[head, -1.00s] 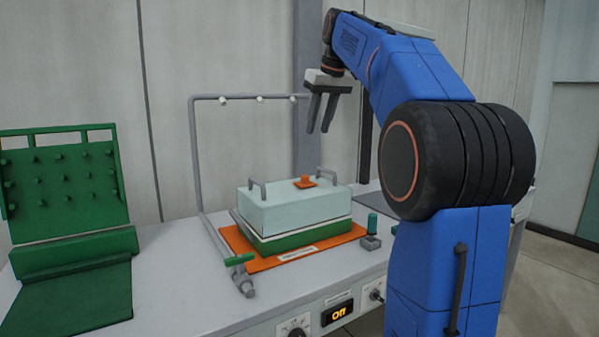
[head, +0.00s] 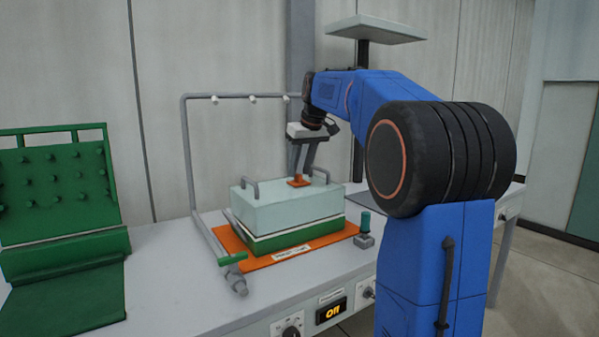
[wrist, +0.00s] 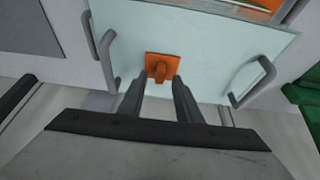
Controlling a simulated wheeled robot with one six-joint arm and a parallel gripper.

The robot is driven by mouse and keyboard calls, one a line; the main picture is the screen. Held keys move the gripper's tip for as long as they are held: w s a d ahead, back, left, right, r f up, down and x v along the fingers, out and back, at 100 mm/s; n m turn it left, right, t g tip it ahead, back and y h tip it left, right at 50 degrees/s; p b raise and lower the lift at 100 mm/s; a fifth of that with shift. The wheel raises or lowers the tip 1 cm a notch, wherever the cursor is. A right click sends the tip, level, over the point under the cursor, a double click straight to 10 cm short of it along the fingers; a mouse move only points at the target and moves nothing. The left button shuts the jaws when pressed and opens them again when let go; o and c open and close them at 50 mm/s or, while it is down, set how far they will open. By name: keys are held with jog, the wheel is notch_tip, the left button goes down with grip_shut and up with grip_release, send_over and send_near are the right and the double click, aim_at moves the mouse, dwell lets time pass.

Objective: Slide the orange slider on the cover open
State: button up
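The orange slider (head: 299,181) sits on top of the pale translucent cover (head: 285,211), near its back edge. The cover (wrist: 215,50) has a grey handle at each end and rests on a green box (head: 290,239). My gripper (head: 301,172) is low over the cover at the slider. In the wrist view its two fingers (wrist: 158,82) are apart, one on each side of the slider's near end, with nothing held between them. Whether they touch the cover I cannot tell.
A grey pipe frame (head: 187,150) with small nozzles stands around the left and back of the box. A green valve handle (head: 232,258) is at the front left. A green pegboard (head: 60,185) stands at the left. An orange mat (head: 330,241) lies under the box.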

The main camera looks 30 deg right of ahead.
aim_at(280, 186)
jog(key=shift+x, duration=0.8)
grip_shut()
jog(key=shift+s+a, duration=0.15)
jog(key=shift+a, duration=3)
grip_release()
jog(key=shift+r, duration=0.1)
